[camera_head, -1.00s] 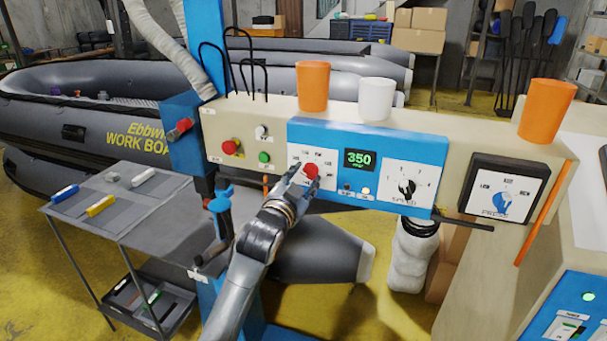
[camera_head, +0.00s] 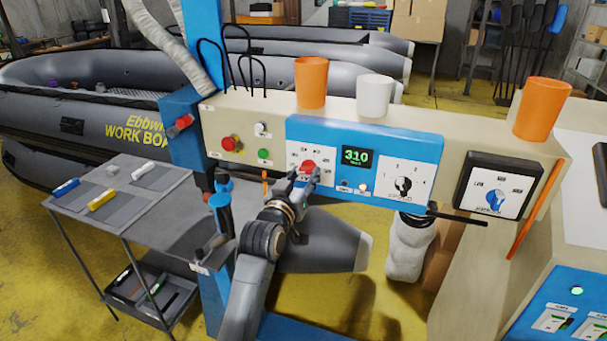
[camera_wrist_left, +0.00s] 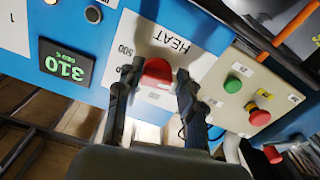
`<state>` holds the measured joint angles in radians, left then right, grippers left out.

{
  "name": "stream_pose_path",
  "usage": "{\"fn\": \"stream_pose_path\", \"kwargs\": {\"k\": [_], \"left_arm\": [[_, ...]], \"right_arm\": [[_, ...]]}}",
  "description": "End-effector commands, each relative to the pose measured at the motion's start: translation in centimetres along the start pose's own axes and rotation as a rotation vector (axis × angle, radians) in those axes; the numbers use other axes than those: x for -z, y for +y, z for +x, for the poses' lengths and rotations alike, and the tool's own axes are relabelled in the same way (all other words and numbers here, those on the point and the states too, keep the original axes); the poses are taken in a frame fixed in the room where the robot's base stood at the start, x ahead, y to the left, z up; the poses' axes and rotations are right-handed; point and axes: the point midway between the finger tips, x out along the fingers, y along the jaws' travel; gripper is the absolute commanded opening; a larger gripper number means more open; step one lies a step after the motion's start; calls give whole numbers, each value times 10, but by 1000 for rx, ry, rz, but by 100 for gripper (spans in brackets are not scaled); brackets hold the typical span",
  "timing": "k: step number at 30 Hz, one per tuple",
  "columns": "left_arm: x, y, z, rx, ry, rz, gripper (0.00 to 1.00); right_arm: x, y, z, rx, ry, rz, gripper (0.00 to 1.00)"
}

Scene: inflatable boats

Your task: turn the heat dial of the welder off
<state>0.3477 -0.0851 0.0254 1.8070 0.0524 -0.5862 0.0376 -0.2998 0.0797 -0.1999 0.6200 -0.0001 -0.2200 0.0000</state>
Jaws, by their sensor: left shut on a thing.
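The welder's blue control panel (camera_head: 425,152) has a red heat dial (camera_head: 307,166) on a white plate at its left end. In the left wrist view the red dial (camera_wrist_left: 156,73) sits under the word HEAT. My left gripper (camera_head: 307,174) is shut on the dial, with one finger on each side of it, and the wrist looks rolled. The green display (camera_head: 357,156) reads 310. The dial's pointer and part of its scale are hidden by the fingers. My right gripper is not in view.
A black speed knob (camera_head: 403,184) and a blue pressure knob (camera_head: 495,199) are to the right. A red button (camera_head: 229,143) and a green button (camera_head: 264,154) are to the left. Orange and white cups (camera_head: 375,95) stand on top. A grey tool table (camera_head: 150,215) is at left.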

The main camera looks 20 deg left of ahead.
Motion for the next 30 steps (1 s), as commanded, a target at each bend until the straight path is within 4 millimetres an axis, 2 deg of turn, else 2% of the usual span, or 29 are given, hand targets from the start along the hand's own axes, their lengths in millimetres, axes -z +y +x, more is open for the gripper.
{"fn": "stream_pose_path", "kwargs": {"k": [15,16,19,30], "left_arm": [[-1,0,0,0,-2,-23,7],[-1,0,0,0,-2,-23,40],[-1,0,0,0,-2,-22,61],[0,0,-3,0,0,-20,61]], "right_arm": [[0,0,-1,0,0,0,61],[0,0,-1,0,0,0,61],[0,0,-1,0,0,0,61],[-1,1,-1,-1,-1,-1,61]]}}
